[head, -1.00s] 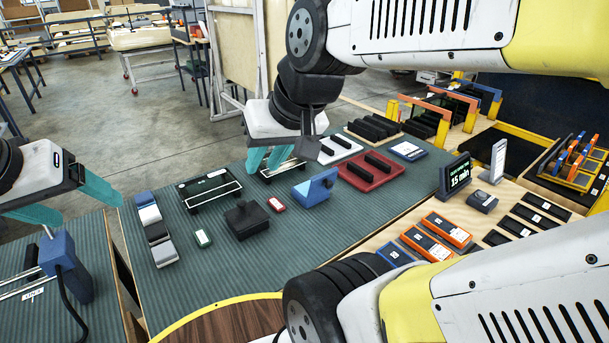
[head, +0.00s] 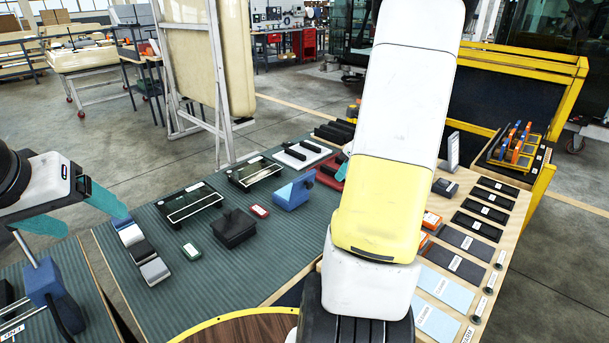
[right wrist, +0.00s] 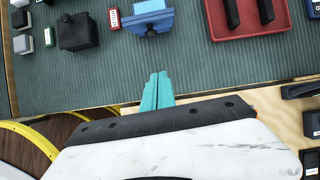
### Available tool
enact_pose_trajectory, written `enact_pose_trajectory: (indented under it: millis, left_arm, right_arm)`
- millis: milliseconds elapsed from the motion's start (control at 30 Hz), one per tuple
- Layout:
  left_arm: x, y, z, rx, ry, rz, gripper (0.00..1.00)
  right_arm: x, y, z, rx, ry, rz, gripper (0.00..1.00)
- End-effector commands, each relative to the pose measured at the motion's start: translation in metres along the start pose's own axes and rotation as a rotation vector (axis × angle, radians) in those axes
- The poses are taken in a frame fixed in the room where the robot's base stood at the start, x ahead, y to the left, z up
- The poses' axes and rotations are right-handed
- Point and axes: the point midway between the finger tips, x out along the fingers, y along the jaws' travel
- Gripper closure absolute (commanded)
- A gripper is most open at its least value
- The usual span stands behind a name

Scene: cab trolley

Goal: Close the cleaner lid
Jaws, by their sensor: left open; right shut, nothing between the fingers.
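My left gripper (head: 95,222) is open and empty at the left.
Small red (head: 260,211) and green (head: 191,251) boxes lie near the black box. A red tray (right wrist: 240,22) with black bars is right of the blue device. Black framed cases (head: 190,203) lie behind. Labelled pads (head: 445,290) line the wooden strip at right.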

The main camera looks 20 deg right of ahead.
Motion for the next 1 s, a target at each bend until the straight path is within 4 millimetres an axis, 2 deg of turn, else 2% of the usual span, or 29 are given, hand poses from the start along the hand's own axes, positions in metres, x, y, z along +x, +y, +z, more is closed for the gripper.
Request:
enact_pose_trajectory:
  millis: [167,533,733,1000]
  left_arm:
    - [0.000,0.000,0.000,0.000,0.000,0.000,0.24]
    - [0.000,0.000,0.000,0.000,0.000,0.000,0.24]
    - [0.000,0.000,0.000,0.000,0.000,0.000,0.24]
    - [0.000,0.000,0.000,0.000,0.000,0.000,0.24]
  right_arm:
    - [0.021,0.001,0.000,0.004,0.002,0.004,1.00]
    - [0.099,0.001,-0.001,0.001,0.001,0.004,1.00]
    - [0.106,0.001,0.029,-0.005,-0.001,0.001,1.00]
    - [0.108,0.001,0.040,-0.003,0.000,0.001,1.00]
